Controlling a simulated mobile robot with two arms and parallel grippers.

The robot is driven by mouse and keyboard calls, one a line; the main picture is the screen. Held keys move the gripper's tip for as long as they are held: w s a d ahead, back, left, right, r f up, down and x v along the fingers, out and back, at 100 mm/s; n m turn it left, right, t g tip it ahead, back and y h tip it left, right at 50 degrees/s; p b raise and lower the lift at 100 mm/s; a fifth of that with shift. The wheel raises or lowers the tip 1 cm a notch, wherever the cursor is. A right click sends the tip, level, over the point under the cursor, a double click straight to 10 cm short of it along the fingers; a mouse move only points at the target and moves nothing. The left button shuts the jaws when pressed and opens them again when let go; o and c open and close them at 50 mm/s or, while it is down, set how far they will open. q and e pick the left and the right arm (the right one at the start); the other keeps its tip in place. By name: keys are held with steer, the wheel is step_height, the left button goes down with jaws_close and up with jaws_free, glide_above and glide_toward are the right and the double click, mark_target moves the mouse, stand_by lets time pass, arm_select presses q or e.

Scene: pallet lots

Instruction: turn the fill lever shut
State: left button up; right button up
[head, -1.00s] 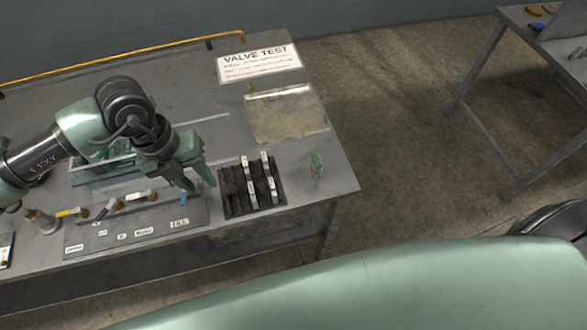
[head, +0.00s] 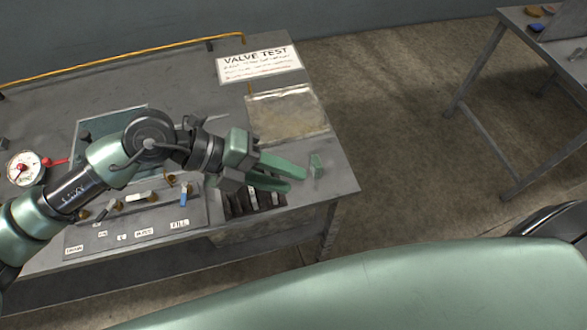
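The fill lever (head: 184,197) is a blue handle on the grey valve panel, just above the FILL label (head: 180,224). It points down toward the label, slightly tilted. My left gripper (head: 297,180) is to the right of the lever, clear of it. Its two green fingers point right, apart, with nothing seen between them. My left arm crosses above the panel, and the gripper hides part of the dark slotted rack. My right gripper is not in view.
The dark rack (head: 238,209) is below the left gripper. A small green block (head: 316,166) stands close to its fingertips near the table's right edge. A shallow metal tray (head: 288,115) lies behind. A round gauge (head: 25,168) is at left.

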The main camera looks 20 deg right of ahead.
arm_select(q)
steer(key=shift+s+d+r+h, duration=0.2)
steer(key=shift+d+r+h, duration=0.15)
steer(key=shift+d+r, duration=0.15)
steer(key=shift+s+d+r+h, duration=0.15)
steer(key=shift+d+r+h, duration=0.2)
steer(key=shift+r, duration=0.15)
